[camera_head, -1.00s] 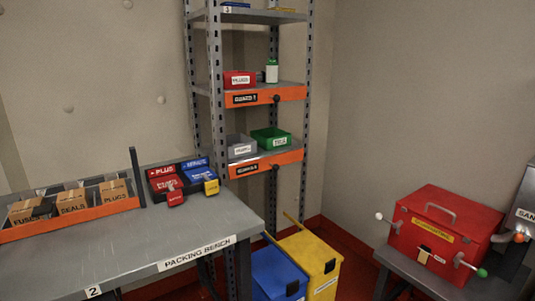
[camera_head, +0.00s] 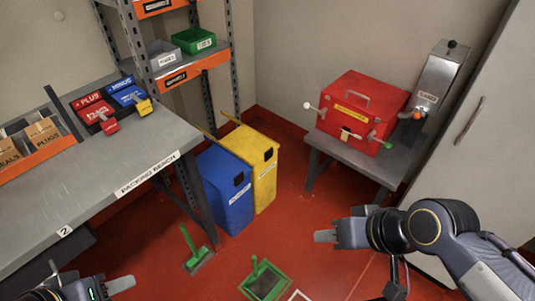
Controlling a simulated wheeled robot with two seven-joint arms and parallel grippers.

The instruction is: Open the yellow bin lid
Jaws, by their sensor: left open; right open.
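The yellow bin (camera_head: 262,175) stands on the red floor by the shelf rack, right beside a blue bin (camera_head: 228,195). Its sloped yellow lid (camera_head: 247,142) looks shut, with a dark patch on the front near the top. My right gripper (camera_head: 325,236) is in the lower right, pointing left, open and empty, apart from the bin and in front of it to the right. My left gripper (camera_head: 122,285) is at the bottom left, partly cut off by the frame, open and well away from the bin.
The packing bench (camera_head: 105,180) stands at the left, with the shelf rack (camera_head: 190,70) behind. A red box (camera_head: 360,105) sits on a small table at the right, near a grey cabinet (camera_head: 475,120). Green-framed items (camera_head: 264,281) lie on the floor in front.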

